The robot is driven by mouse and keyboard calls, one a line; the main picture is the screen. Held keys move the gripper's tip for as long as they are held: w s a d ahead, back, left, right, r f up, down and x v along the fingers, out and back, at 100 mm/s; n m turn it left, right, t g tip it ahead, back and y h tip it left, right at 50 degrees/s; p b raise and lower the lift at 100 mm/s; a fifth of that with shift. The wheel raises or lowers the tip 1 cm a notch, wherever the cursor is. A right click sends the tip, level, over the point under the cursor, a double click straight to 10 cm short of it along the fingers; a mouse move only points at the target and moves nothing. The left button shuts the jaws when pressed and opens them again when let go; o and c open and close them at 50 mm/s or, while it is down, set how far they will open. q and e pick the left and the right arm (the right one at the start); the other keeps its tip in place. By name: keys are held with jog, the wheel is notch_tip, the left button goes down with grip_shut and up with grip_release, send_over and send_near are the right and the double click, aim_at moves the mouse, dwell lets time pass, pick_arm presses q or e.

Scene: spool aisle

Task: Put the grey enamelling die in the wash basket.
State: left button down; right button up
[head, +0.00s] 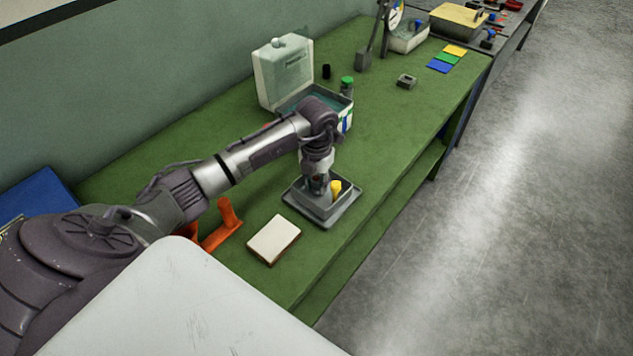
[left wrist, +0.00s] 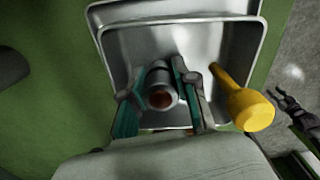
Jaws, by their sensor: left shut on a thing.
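My left gripper (head: 318,190) points down into a grey metal tray (head: 352,199). In the left wrist view the gripper (left wrist: 160,90) has its two fingers on either side of a short grey cylinder (left wrist: 158,76) with a brown-red hollow end. It is shut on this cylinder, which looks like the grey die, inside the tray's outline. I cannot tell whether it touches the tray floor. The tray is solid-walled; I cannot tell if it is the wash basket. A dark forked part (left wrist: 292,108), seemingly my right gripper, shows at the right edge of the left wrist view.
A yellow-handled tool (head: 336,187) leans in the tray. A cream block (head: 274,239) and an orange stand (head: 222,226) are near. An open lidded case (head: 284,75) stands behind, with a small grey block (head: 406,81) farther right. The green bench ends right of the tray.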

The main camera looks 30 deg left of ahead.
aim_at(317, 177)
pick_arm(q)
jog(key=c, duration=1.2)
grip_release()
jog(key=shift+f, duration=0.1)
jog(key=shift+o, duration=0.2)
jog(key=shift+r, duration=0.65)
notch_tip(317, 177, up, 10)
jog(key=shift+f+b, duration=0.2)
jog(key=shift+b, duration=0.85)
jog(key=shift+r, duration=0.75)
